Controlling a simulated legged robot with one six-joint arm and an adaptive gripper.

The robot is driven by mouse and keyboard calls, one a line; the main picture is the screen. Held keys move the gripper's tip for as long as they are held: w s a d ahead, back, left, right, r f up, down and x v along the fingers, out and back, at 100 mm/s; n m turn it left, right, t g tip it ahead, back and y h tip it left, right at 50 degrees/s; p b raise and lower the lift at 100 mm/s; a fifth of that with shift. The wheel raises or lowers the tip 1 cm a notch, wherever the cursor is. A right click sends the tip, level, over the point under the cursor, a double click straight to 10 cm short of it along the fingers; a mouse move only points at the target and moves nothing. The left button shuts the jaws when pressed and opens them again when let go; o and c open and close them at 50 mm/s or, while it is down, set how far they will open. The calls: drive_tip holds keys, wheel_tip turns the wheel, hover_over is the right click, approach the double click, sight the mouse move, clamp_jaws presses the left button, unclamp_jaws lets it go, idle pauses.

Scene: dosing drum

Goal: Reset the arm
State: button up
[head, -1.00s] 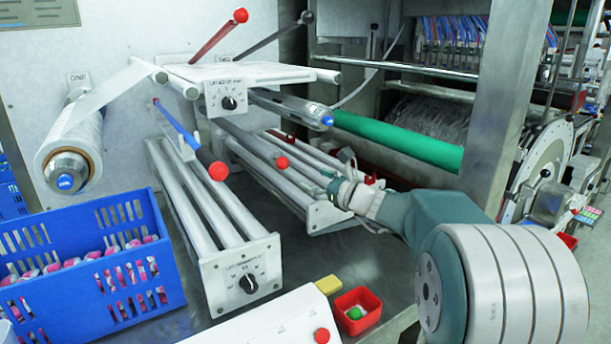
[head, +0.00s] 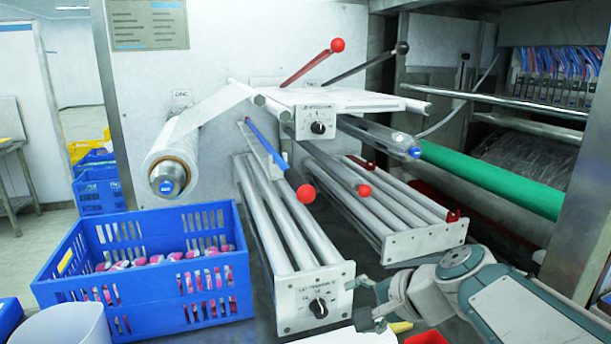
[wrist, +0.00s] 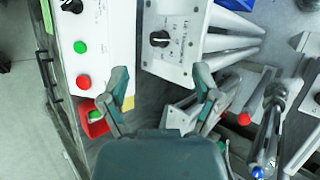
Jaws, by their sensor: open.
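My gripper (head: 371,309) is at the lower right of the head view, beside the front plate of the left roller unit (head: 322,300). In the wrist view my gripper (wrist: 163,92) has its two fingers spread wide with nothing between them. Below its fingertips there show the roller unit's white plate with a black knob (wrist: 160,39) and a white control box with green and red buttons (wrist: 95,55). My arm covers part of the lower right in the head view.
A blue crate (head: 205,300) with pink and white items stands at the left. A small red bin (head: 427,338) lies under my arm. Red-knobbed levers (head: 306,194) and a green roller (head: 490,178) jut out from the machine. Open floor shows at far left.

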drive_tip(key=s+d+f+n+h, duration=0.3)
drive_tip(key=s+n, duration=0.2)
drive_tip(key=s, duration=0.2)
drive_tip(key=s+d+f+n+g+h, duration=0.1)
drive_tip(key=s+d+f+n+h, duration=0.1)
drive_tip(key=s, duration=0.6)
drive_tip(key=d+n+h, duration=0.1)
drive_tip(key=n+h, duration=0.1)
drive_tip(key=n, duration=0.1)
drive_tip(key=shift+d+f+n, duration=0.25)
drive_tip(key=shift+f+n, duration=0.15)
